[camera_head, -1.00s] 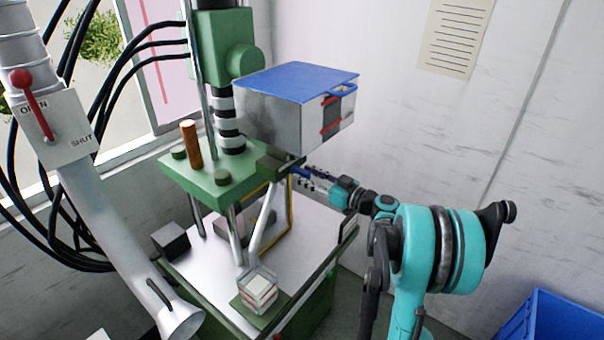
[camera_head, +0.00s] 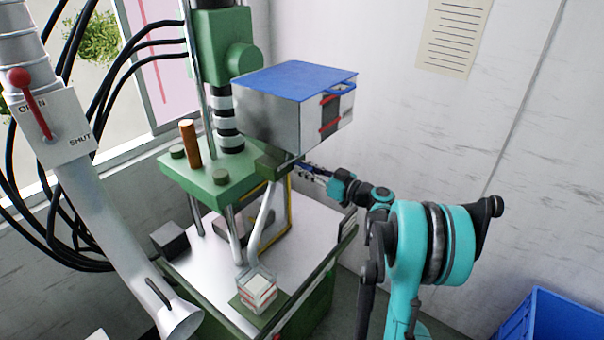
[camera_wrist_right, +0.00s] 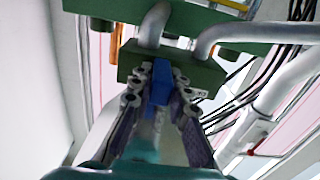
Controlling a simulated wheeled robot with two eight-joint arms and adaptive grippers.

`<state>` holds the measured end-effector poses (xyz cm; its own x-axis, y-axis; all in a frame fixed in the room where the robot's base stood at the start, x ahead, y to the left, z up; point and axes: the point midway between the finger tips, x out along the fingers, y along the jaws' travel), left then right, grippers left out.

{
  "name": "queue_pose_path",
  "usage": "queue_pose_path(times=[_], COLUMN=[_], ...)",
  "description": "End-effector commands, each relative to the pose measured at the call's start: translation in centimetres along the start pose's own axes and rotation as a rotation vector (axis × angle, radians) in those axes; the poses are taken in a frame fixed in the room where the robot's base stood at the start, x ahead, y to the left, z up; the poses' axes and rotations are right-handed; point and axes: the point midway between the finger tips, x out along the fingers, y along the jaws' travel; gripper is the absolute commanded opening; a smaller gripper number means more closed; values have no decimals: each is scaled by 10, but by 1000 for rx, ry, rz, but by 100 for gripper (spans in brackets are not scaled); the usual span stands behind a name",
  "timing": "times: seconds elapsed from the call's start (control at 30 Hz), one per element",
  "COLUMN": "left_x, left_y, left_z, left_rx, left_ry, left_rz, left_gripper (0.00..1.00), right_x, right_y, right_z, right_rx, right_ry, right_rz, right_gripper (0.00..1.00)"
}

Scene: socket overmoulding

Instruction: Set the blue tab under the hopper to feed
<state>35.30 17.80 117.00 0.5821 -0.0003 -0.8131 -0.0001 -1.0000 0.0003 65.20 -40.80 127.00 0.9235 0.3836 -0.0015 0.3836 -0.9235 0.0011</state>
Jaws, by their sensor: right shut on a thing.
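The hopper is a steel box (camera_head: 262,122) with a blue lid (camera_head: 295,78), beside the green press. Under it sits a dark green block (camera_head: 268,163). In the right wrist view, the blue tab (camera_wrist_right: 160,82) sticks out of that green block (camera_wrist_right: 140,58) towards me. My right gripper (camera_wrist_right: 157,85) has a finger on each side of the tab and is shut on it. In the head view, my right gripper (camera_head: 303,168) is just below the hopper's right side and mostly hides the tab. My left gripper is not in view.
A pale pipe (camera_head: 262,222) runs from the block down towards a clear box (camera_head: 257,288) on the press table. A large grey pipe with an OPEN/SHUT lever (camera_head: 38,105) stands at left. A blue crate (camera_head: 555,318) is at lower right.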

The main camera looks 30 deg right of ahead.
Motion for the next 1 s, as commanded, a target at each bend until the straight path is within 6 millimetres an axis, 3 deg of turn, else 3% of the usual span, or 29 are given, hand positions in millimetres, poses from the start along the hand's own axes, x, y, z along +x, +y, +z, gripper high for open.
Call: queue_pose_path(times=[0.13,0.4,0.43,0.5,0.83,1.0], left_x=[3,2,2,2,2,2], left_y=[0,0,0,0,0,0], left_z=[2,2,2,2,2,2], left_rx=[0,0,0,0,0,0], left_ry=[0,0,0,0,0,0], left_rz=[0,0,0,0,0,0], left_gripper=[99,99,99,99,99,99], right_x=[0,-1,-1,-1,-3,-26], right_y=[24,27,27,27,26,26], right_z=[0,-2,-2,-2,-1,-1], right_rx=[1,2,2,2,1,1], right_ry=[3,4,4,4,2,2], right_rz=[2,5,6,6,3,6], right_gripper=[0,0,24,38,38,38])
